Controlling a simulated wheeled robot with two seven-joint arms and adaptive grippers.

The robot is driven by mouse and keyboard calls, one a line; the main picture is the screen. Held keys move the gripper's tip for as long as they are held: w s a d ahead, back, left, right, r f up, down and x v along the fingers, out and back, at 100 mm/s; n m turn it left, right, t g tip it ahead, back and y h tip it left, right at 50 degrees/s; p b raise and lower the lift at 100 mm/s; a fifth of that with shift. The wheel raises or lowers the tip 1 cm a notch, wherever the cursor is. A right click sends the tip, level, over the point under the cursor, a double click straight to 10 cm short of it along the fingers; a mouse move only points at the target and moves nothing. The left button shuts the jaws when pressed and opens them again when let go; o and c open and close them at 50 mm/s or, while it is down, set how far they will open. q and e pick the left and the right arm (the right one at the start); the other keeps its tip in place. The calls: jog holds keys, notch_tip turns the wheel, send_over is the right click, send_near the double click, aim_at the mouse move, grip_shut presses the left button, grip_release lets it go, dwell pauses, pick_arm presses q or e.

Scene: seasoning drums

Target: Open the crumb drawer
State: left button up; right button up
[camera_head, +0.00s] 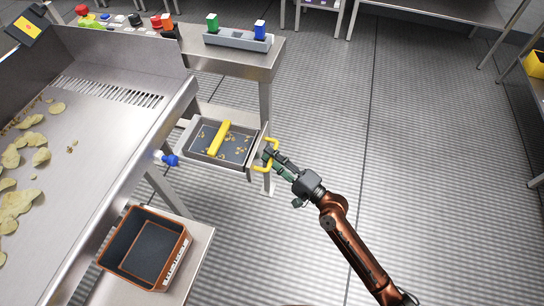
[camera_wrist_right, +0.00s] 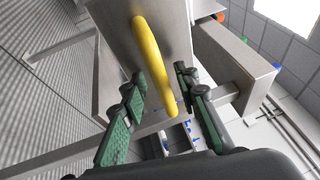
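The crumb drawer (camera_head: 196,150) is a shallow metal tray that stands out from under the sloped metal table, with brown crumbs and a yellow bar (camera_head: 219,138) inside. Its front carries a yellow handle (camera_head: 273,143), which also shows in the right wrist view (camera_wrist_right: 149,55). My right gripper (camera_head: 269,155) is at the handle. In the right wrist view its green-padded fingers (camera_wrist_right: 163,88) are apart, with the handle between them and visible gaps beside it. I cannot tell whether a finger touches the handle. My left gripper is not in view.
Chips (camera_head: 40,156) lie on the sloped metal table (camera_head: 95,190) at left. An orange-rimmed dark bin (camera_head: 187,243) stands on a low shelf below the drawer. A side table (camera_head: 262,62) behind holds a grey rack (camera_head: 238,40). The floor at right is clear.

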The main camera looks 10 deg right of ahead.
jog(key=shift+r, duration=0.1)
jog(key=shift+d, duration=0.1)
jog(key=v, duration=1.2)
dwell(0.4)
